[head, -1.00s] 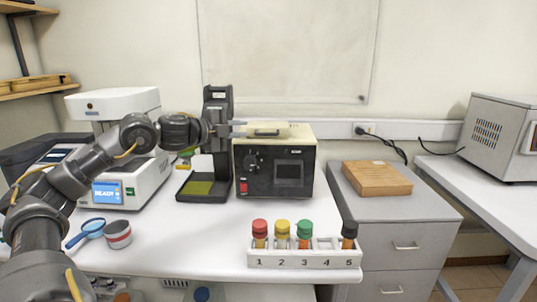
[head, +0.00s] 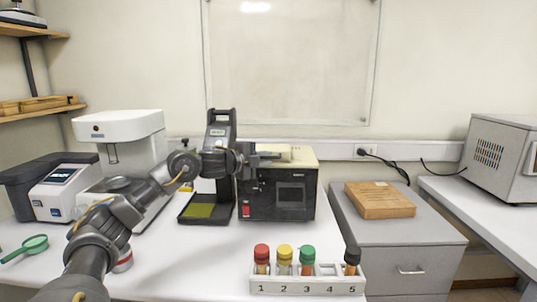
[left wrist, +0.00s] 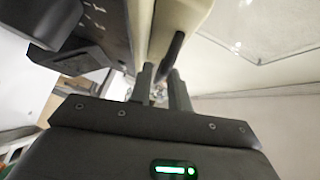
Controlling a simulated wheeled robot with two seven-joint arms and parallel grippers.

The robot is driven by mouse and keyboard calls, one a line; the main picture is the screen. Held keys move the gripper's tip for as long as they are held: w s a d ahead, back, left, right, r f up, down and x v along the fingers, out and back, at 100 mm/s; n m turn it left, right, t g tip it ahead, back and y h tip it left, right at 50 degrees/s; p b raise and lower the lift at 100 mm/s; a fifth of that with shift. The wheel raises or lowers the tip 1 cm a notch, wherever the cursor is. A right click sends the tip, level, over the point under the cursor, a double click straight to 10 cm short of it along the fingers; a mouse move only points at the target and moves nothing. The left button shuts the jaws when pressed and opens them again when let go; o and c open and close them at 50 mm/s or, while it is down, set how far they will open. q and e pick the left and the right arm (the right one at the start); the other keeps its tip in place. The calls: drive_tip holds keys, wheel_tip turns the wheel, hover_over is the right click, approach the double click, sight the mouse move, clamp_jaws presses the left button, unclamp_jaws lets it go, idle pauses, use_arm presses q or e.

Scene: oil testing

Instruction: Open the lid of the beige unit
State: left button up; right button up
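The beige unit (head: 291,195) is a box with a dark front and a beige top, standing on the white bench in the head view. Its beige lid (head: 302,153) looks closed. It also shows close up in the left wrist view (left wrist: 185,22), with a dark bar-like handle (left wrist: 173,52) on it. My left gripper (head: 268,156) is at the lid's left part, by the handle. In the left wrist view its two fingers (left wrist: 161,88) are apart, with the handle's end near the gap. Whether they touch it I cannot tell. My right gripper is out of view.
A black stand (head: 221,128) is close to the unit's left side, beside my arm. A white instrument (head: 120,125) is farther left. A numbered rack (head: 308,287) with several capped vials stands in front. A wooden box (head: 380,199) is on the grey cabinet at right.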

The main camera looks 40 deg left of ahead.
use_arm(q)
drive_tip(key=shift+x, duration=0.8)
drive_tip(key=shift+c, duration=0.5)
clamp_jaws()
